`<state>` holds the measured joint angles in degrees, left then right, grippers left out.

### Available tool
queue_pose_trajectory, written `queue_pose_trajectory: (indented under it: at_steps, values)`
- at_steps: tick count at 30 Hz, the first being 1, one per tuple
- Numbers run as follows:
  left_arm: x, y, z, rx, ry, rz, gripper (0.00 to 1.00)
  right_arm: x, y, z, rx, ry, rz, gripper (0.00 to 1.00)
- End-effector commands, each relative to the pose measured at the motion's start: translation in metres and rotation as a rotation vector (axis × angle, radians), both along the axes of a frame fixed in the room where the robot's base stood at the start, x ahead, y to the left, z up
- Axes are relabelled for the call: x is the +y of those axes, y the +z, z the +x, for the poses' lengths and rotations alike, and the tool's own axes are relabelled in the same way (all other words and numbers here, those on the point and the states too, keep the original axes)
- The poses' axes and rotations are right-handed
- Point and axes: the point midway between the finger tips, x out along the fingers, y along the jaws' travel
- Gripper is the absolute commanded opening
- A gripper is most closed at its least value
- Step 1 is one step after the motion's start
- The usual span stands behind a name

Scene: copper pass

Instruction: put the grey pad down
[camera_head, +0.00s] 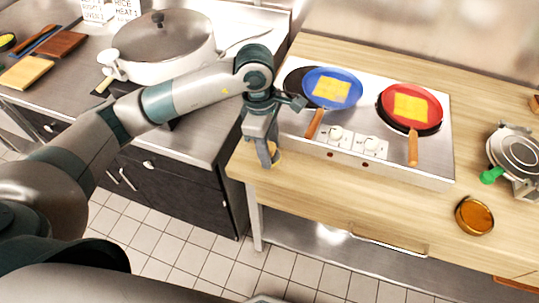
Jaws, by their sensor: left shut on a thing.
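My left gripper (266,153) reaches down over the left front part of the wooden counter (310,172), just left of the stove. It is shut on the grey pad, which is mostly hidden by the fingers and hard to tell apart from them. A small tan curved edge (277,157) shows right beside the fingertips. I cannot tell whether the pad touches the counter. My right gripper is not in view.
The stove (438,165) holds a blue pan (349,80) and a red pan (431,97), each with yellow food, handles toward me. A waffle iron (518,153) and amber jar (474,216) stand right. A lidded pot (165,55) stands left. The front counter strip is clear.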

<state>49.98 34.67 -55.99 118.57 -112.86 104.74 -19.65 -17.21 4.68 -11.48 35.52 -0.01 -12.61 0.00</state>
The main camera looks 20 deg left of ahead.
Motion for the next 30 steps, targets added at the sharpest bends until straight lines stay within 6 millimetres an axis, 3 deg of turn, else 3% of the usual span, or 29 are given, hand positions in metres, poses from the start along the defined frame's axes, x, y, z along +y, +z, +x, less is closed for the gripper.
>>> queue_pose_trajectory:
  at_steps: [11,24,25,27,30]
  values:
    - [0.0,-0.034,-0.001,0.002,0.001,0.001,0.27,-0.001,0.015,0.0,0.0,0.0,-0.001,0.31]
    - [0.0,-0.04,0.0,0.0,0.0,0.001,0.27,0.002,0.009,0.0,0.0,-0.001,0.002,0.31]
    - [0.0,-0.04,0.0,0.0,0.0,0.001,0.47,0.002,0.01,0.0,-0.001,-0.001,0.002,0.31]
    - [0.0,-0.039,0.0,0.001,0.0,0.001,0.64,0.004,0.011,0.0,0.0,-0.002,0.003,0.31]
    - [0.0,-0.039,0.0,0.001,0.0,0.001,0.64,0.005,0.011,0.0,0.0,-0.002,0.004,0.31]
